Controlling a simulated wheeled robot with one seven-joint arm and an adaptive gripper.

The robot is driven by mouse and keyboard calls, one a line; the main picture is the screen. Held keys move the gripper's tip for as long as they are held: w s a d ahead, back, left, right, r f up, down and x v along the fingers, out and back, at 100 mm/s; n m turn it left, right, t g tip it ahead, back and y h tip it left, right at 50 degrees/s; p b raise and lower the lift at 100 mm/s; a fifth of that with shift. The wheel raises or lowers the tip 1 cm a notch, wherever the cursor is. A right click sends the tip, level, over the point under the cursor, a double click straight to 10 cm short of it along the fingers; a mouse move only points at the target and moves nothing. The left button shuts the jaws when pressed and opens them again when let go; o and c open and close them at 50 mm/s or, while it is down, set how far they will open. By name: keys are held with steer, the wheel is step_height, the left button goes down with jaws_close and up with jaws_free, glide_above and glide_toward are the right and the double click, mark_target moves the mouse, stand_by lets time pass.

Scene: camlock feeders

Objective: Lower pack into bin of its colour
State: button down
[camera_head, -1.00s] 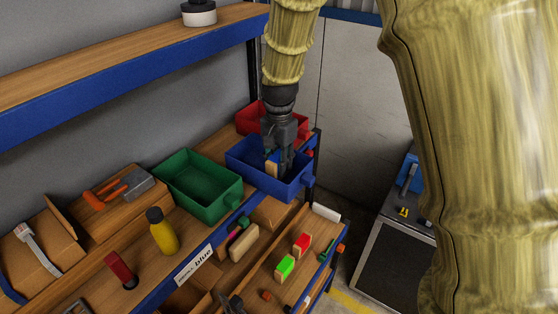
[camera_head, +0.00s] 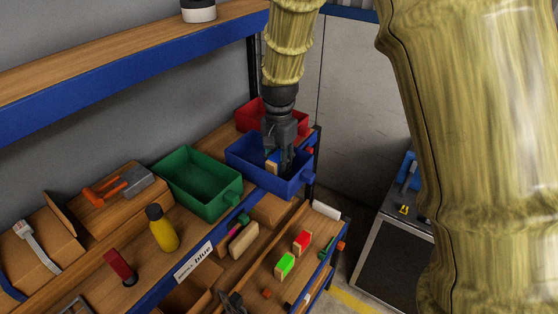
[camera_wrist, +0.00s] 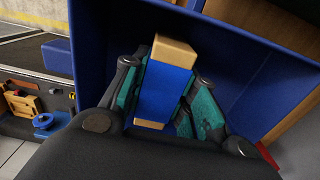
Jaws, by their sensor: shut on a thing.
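My gripper (camera_head: 279,158) points down inside the blue bin (camera_head: 300,186) on the shelf in the head view. It is shut on a pack (camera_wrist: 165,92), a wooden block with a blue band round its middle. In the wrist view the pack sits between both fingers, with the blue bin (camera_wrist: 105,35) walls around it. The pack (camera_head: 271,167) also shows partly in the head view, below the bin's rim. Whether it touches the bin floor is hidden.
A green bin (camera_head: 205,190) stands left of the blue one and a red bin (camera_head: 252,114) behind it. A lower shelf holds a green pack (camera_head: 284,265) and a red pack (camera_head: 302,242).

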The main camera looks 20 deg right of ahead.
steer(key=c, duration=1.1)
jaws_free()
steer(key=shift+o, duration=0.2)
